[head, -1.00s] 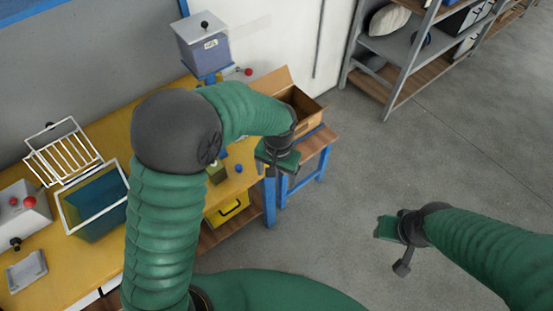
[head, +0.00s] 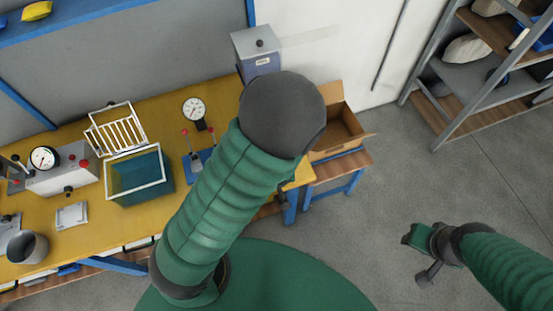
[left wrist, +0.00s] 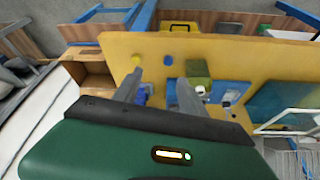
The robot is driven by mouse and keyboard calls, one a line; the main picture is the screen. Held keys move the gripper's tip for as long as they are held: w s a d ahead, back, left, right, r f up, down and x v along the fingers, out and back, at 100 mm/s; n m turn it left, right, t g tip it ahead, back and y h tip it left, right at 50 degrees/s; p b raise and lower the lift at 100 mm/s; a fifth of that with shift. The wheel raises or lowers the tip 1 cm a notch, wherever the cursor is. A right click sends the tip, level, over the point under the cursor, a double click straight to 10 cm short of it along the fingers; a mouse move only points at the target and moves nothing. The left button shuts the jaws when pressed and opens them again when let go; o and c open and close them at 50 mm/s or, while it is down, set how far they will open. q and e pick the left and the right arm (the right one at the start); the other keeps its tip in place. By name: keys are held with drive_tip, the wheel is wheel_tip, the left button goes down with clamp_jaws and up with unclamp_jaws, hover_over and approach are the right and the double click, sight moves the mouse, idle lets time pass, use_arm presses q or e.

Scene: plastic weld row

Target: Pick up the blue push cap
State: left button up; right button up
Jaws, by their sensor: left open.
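The blue push cap (left wrist: 168,59) is a small round blue piece on the yellow table top, near the table's edge, in the left wrist view. My left gripper (left wrist: 160,77) is open and empty, its two fingers pointing toward the cap, which shows between and beyond the tips, apart from them. In the head view my left arm hides both the cap and the left gripper. My right gripper (head: 418,238) is over the grey floor at the right, away from the table; its jaw state is unclear.
In the left wrist view, a yellow piece (left wrist: 136,60) lies left of the cap and an olive-green block (left wrist: 198,68) right of it. A cardboard box (head: 340,128) stands beyond the table's end. A teal bin (head: 140,178) and white rack (head: 117,130) are further left.

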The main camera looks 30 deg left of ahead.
use_arm(q)
drive_tip(key=a+x, duration=0.1)
drive_tip(key=x, duration=0.3)
drive_tip(key=a+x, duration=0.1)
drive_tip(key=x, duration=0.3)
drive_tip(key=b+x, duration=0.1)
drive_tip(key=x, duration=0.3)
drive_tip(key=shift+s+a+r, duration=0.2)
drive_tip(key=shift+s+a, duration=0.2)
drive_tip(key=x, duration=0.1)
drive_tip(key=p+x, duration=0.1)
drive_tip(key=x, duration=0.1)
drive_tip(key=shift+d+f, duration=0.35)
drive_tip(key=shift+w+a+f, duration=0.25)
drive_tip(key=shift+a+f, duration=0.05)
drive_tip(key=shift+a, duration=0.35)
drive_tip(key=shift+c, duration=1)
drive_tip(key=shift+s, duration=0.1)
drive_tip(key=c, duration=0.5)
drive_tip(key=shift+d, duration=0.25)
clamp_jaws()
drive_tip(key=shift+d, duration=0.1)
use_arm(e)
drive_tip(key=shift+s+a+r, duration=0.55)
drive_tip(key=shift+s+r, duration=0.2)
